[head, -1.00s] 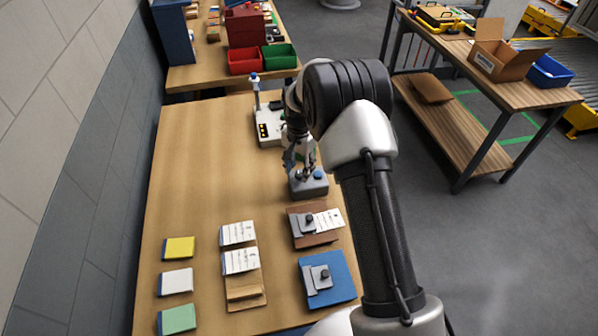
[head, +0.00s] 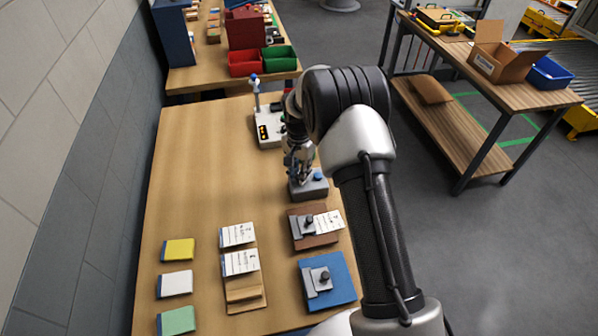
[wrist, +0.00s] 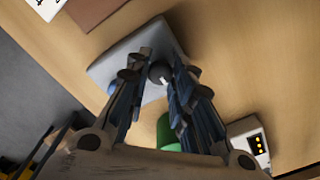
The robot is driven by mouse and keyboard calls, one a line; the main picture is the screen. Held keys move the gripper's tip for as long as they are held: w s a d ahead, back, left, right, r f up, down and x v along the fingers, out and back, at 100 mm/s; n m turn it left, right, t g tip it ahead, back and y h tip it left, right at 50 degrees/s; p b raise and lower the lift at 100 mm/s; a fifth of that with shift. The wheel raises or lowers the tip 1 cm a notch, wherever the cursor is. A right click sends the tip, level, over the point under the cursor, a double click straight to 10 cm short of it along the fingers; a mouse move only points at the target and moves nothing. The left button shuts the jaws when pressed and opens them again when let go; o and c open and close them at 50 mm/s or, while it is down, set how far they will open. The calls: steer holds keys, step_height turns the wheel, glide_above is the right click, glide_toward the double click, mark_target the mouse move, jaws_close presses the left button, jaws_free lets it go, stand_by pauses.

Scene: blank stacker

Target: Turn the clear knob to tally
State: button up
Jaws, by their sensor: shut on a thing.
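A small grey box (head: 312,191) sits on the wooden table, with a blue button (head: 318,176) on its top right. In the wrist view the grey box (wrist: 108,64) carries a dark round knob (wrist: 158,71) with a pale mark, between my fingertips. My gripper (head: 299,180) points down over the left part of the box and is shut on this knob. It also shows in the wrist view (wrist: 160,76). In the head view the fingers hide the knob. I cannot read any label or knob setting.
A white device (head: 268,130) with yellow lights and a blue-topped post stands behind the box. A brown clipboard (head: 316,240) and a blue clipboard (head: 342,272) lie in front. Paper cards (head: 238,235) and coloured pads (head: 178,250) lie left. The table's left middle is clear.

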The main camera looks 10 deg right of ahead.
jaws_close()
steer(key=shift+n, duration=0.4)
steer(key=n, duration=0.2)
steer(key=shift+n, duration=0.4)
steer(key=n, duration=1)
steer(key=shift+n, duration=2.2)
